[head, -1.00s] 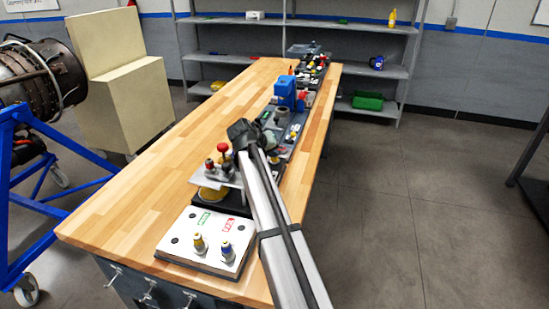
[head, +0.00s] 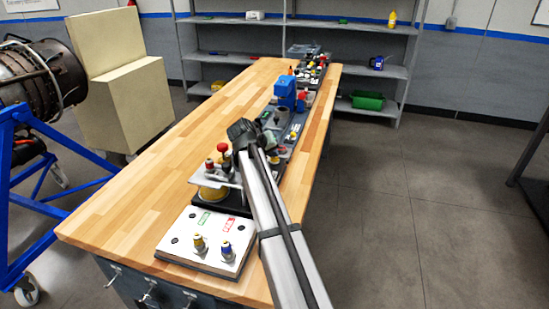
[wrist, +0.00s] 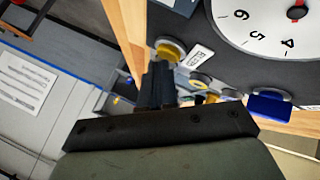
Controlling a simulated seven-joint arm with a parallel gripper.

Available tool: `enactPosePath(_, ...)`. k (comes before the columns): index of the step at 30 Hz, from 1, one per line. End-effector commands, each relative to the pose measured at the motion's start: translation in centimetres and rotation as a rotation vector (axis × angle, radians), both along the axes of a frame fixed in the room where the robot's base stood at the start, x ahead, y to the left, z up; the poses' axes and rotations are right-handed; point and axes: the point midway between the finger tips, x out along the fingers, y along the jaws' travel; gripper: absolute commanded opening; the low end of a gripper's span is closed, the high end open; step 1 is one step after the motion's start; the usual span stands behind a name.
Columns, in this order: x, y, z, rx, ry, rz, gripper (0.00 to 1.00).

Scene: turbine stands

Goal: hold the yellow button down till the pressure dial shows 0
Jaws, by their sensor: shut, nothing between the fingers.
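In the wrist view, the yellow button (wrist: 172,48) stands in a round metal collar on a dark panel. My gripper (wrist: 160,68) is shut and empty, with its fingertips at the button's near edge; whether they touch or press it I cannot tell. The white pressure dial (wrist: 265,30) is partly in view at the top right, upside down, with 6, 5 and 4 showing. Its dark hub and a bit of red show, but the frame cuts off the rest, so the reading is hidden. In the head view, my arm's dark end hides the fingers and the button.
A blue button (wrist: 270,106) sits on the same panel, right of my gripper. In the head view, the wooden bench (head: 140,205) carries a white box (head: 205,240) with yellow and blue fittings, a red-knobbed unit (head: 222,147) and several farther devices. The bench's left side is clear.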

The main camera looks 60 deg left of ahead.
Motion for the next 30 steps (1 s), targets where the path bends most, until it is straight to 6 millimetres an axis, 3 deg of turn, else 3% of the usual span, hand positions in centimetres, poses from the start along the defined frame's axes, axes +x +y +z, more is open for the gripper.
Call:
enactPosePath(17,0.0,0.0,0.0,-0.001,0.000,-0.001,0.00)
enactPosePath(30,0.0,0.0,1.6,0.000,0.000,0.000,0.00)
